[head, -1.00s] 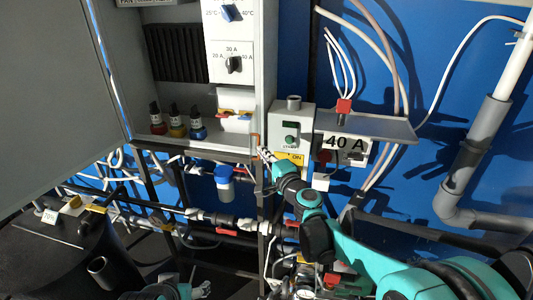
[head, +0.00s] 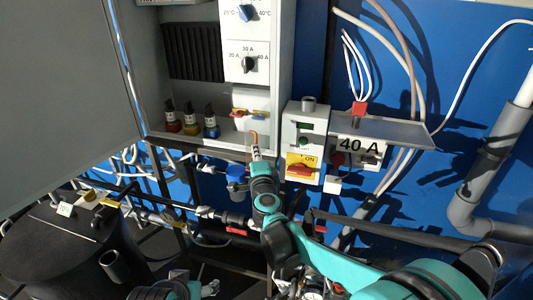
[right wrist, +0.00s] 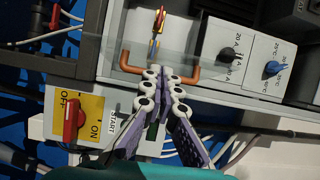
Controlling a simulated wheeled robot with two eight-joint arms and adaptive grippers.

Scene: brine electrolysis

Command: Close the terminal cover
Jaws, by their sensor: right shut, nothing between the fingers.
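The terminal cover (right wrist: 165,58) is a clear panel with a copper-coloured bent handle (right wrist: 187,73) in the right wrist view. In the head view it sits low at the right inside the grey cabinet (head: 247,122), over red and yellow terminal parts. My right gripper (right wrist: 157,74) is shut and empty, its fingertips at the cover between the two ends of the handle. I cannot tell whether they touch it. In the head view the right gripper (head: 256,153) is below the cover, in front of the cabinet's lower edge.
The switch box (head: 303,140) with a red ON switch stands right of the gripper. The 40 A shelf (head: 385,130) is farther right. The cabinet door (head: 65,90) hangs open at left.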

